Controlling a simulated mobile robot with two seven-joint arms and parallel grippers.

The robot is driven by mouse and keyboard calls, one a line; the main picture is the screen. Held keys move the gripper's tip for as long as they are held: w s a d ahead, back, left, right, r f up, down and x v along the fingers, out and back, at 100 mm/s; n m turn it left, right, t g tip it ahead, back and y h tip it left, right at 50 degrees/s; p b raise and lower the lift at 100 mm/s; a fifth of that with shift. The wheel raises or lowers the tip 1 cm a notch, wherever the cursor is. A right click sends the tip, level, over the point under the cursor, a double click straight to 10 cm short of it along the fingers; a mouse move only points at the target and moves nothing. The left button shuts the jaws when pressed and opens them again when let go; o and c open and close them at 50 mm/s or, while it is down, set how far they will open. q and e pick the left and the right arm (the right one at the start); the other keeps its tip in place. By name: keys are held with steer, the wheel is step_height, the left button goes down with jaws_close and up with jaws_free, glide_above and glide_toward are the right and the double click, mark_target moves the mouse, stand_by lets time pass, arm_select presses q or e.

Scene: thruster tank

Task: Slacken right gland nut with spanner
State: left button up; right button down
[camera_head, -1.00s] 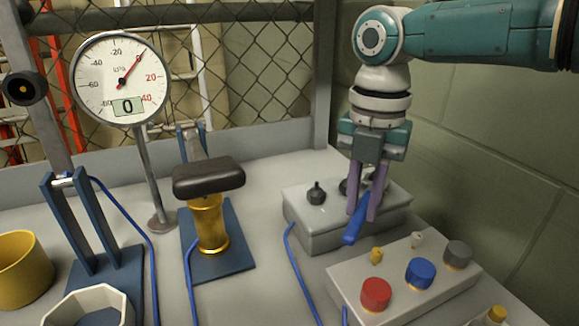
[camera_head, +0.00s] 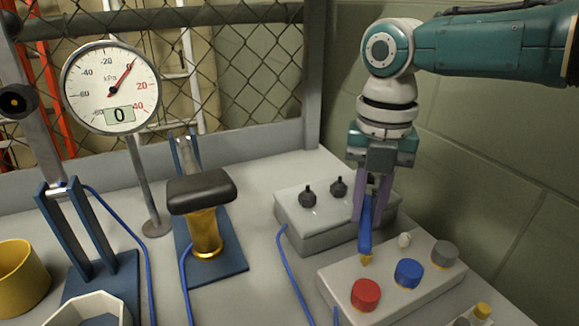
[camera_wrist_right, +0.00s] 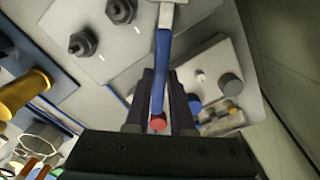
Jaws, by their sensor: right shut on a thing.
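My right gripper (camera_head: 369,216) points down, shut on the blue handle of the spanner (camera_head: 364,235). In the right wrist view the spanner (camera_wrist_right: 161,70) runs upward between the fingers, its steel head partly cut off at the top edge. The right gland nut (camera_head: 339,187) is dark, with a stem, on the grey box; it also shows in the wrist view (camera_wrist_right: 121,10). The left gland nut (camera_head: 308,196) stands beside it. The spanner is to the right of both nuts and apart from them. My left gripper is not in view.
The grey box (camera_head: 303,237) stands behind a control panel (camera_head: 340,285) with red, blue and grey knobs. A gauge (camera_head: 111,87) reads 0. A black-topped yellow cylinder (camera_head: 207,234) and blue hoses are left. A wall is close at right.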

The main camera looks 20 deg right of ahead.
stand_by(0.3)
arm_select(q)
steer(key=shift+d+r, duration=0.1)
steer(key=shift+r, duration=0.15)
arm_select(e)
steer(key=shift+s+d+n, duration=0.35)
steer(key=shift+d+n, duration=0.2)
steer(key=shift+n, duration=0.15)
steer(key=shift+d, duration=0.1)
arm_select(q)
steer(key=shift+p, duration=0.3)
arm_select(e)
steer(key=shift+s+d+n, duration=0.3)
steer(key=shift+d+n, duration=0.25)
steer(key=shift+n, duration=0.15)
steer(key=shift+s+d+n, duration=0.2)
steer(key=shift+d+n, duration=0.4)
steer(key=shift+n, duration=0.2)
